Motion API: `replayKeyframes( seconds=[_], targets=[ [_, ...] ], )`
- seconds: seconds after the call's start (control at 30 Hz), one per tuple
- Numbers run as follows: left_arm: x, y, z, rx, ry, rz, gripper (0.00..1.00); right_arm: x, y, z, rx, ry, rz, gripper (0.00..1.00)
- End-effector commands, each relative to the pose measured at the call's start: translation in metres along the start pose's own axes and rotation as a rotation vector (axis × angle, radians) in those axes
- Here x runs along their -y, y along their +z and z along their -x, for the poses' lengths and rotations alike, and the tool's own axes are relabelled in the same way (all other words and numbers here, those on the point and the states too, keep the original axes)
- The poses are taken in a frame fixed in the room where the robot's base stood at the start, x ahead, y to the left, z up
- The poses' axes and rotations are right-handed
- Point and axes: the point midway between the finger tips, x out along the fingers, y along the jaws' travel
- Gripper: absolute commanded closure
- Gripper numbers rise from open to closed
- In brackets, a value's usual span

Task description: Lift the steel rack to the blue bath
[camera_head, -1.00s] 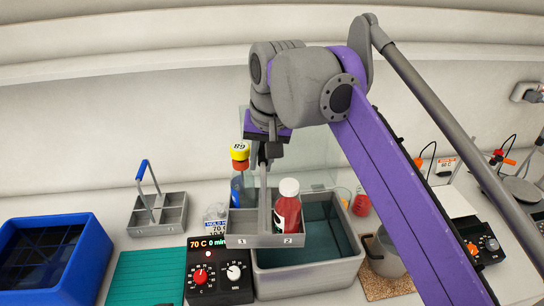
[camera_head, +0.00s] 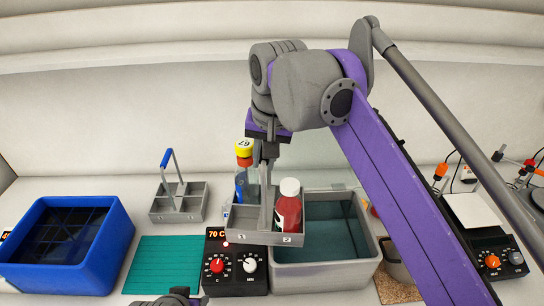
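The steel rack (camera_head: 262,238), marked 1 and 2, hangs from my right gripper (camera_head: 270,155), which appears shut on its upright handle (camera_head: 265,205). The blue bath (camera_head: 115,275), with a dark grid inside, stands at the far left. A grey part at the bottom edge may be my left arm; no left fingers show.
A second grey rack with a blue handle (camera_head: 180,203) stands behind a green ribbed mat (camera_head: 165,258). A black control box (camera_head: 235,275) with red and white knobs stands between mat and grey bath. A hotplate (camera_head: 495,255) is at right.

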Motion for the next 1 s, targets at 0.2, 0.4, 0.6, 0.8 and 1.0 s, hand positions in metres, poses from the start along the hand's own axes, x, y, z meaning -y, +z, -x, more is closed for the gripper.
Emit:
replayKeyframes(
  seconds=[0.2, 0.4, 0.6, 0.8, 1.0],
  targets=[
    [0.0, -0.006, 0.003, -0.007, 0.0, 0.0, 0.5, 0.018, 0.002, 0.001, -0.002, -0.002, 0.002, 1.0],
    [0.0, -0.01, 0.005, -0.012, 0.0, 0.0, 0.5, 0.033, 0.004, -0.001, -0.003, -0.002, 0.002, 1.0],
    [0.0, -0.014, 0.007, -0.017, 0.0, 0.0, 0.5, 0.047, 0.007, -0.003, -0.003, -0.001, 0.003, 1.0],
    [0.0, -0.017, 0.009, -0.021, 0.0, 0.0, 0.5, 0.062, 0.009, -0.004, -0.002, -0.001, 0.003, 1.0],
    [0.0, -0.018, 0.009, -0.022, 0.0, 0.0, 0.5, 0.077, 0.012, -0.006, -0.001, -0.001, 0.002, 1.0]
  ],
)
